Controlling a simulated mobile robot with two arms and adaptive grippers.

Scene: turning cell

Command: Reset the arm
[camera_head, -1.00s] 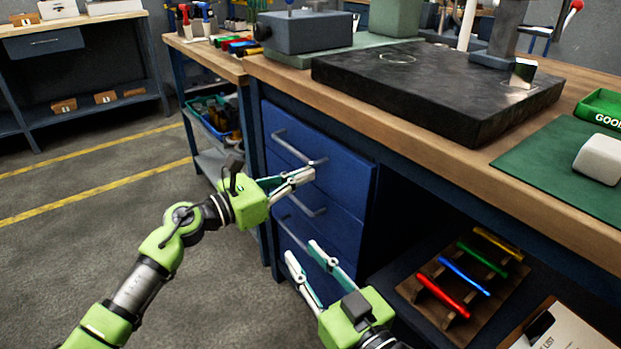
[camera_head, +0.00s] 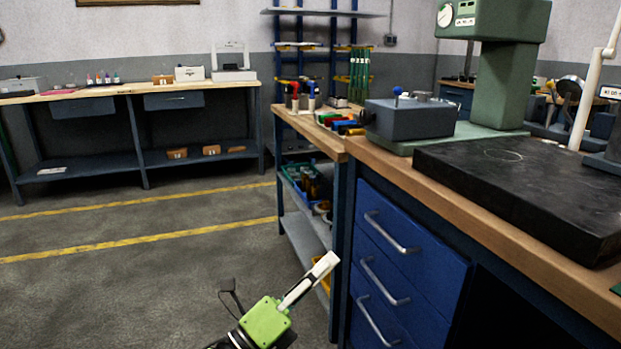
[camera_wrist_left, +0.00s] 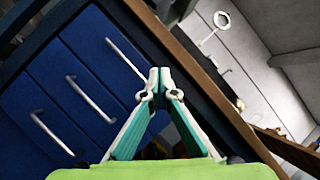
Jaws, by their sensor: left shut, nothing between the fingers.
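My left gripper (camera_head: 326,263) is at the lower middle of the head view, in front of the left end of the blue drawer cabinet. Its fingers are shut with nothing between them. In the left wrist view my left gripper (camera_wrist_left: 160,76) shows its fingertips together, in front of the blue drawers and their handles. It cannot be told whether the tips touch a handle. My right gripper does not show in these views now.
The blue drawer cabinet (camera_head: 410,250) is closed, with several metal handles. A dark surface plate (camera_head: 530,190) lies on the wooden bench. A tool cart (camera_head: 310,235) stands left of the cabinet. The floor (camera_head: 130,290) at left is clear, with yellow lines.

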